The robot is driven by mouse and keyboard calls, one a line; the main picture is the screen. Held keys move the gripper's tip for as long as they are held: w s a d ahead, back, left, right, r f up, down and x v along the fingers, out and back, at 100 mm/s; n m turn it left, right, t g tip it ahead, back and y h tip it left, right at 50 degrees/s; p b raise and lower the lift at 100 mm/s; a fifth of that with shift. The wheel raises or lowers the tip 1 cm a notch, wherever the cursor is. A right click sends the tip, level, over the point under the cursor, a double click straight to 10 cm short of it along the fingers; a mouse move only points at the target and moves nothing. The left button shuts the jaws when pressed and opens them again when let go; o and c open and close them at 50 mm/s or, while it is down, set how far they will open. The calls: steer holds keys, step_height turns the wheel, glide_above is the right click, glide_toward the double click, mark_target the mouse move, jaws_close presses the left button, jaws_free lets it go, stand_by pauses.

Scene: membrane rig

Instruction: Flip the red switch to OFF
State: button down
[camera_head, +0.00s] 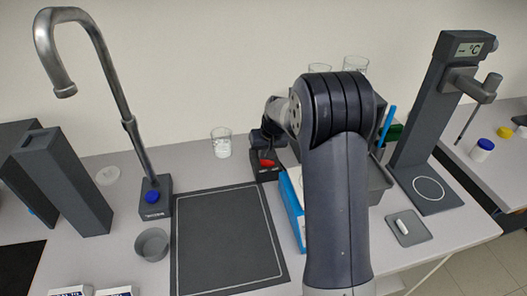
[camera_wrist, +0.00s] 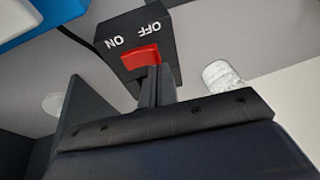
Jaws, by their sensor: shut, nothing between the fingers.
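The red switch (camera_head: 267,162) is a red rocker on a dark box (camera_head: 264,174) standing on the bench behind the black mat. In the wrist view the red rocker (camera_wrist: 141,56) sits on the box beside white ON and OFF lettering that appears upside down, ON at left and OFF at right. My gripper (camera_wrist: 154,72) is shut and empty. Its fingertips are at the lower right edge of the rocker, on the OFF side; I cannot tell whether they touch it. Which way the rocker is tipped is not clear. In the head view my arm hides part of the area.
A glass beaker (camera_head: 221,142) stands just left of the switch box. A blue box (camera_head: 291,207) and a grey bin (camera_head: 378,186) are to the right, partly behind my arm. A tall faucet (camera_head: 128,125) stands left. The outlined black mat (camera_head: 225,240) in front is clear.

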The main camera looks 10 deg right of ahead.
mark_target(266, 162)
steer(key=shift+a+f+h+b, duration=0.3)
steer(key=shift+a+f+h, duration=0.2)
steer(key=shift+h, duration=0.3)
steer(key=shift+d, duration=0.2)
steer(key=shift+d+r, duration=0.2)
steer(key=shift+d, duration=0.5)
steer(key=shift+r, duration=0.15)
step_height(266, 162, up, 5)
steer(key=shift+f+p, duration=0.15)
steer(key=shift+p, duration=0.95)
step_height(266, 162, up, 8)
steer(key=s+a+b, duration=0.2)
steer(key=s, duration=0.1)
steer(key=shift+r, duration=0.2)
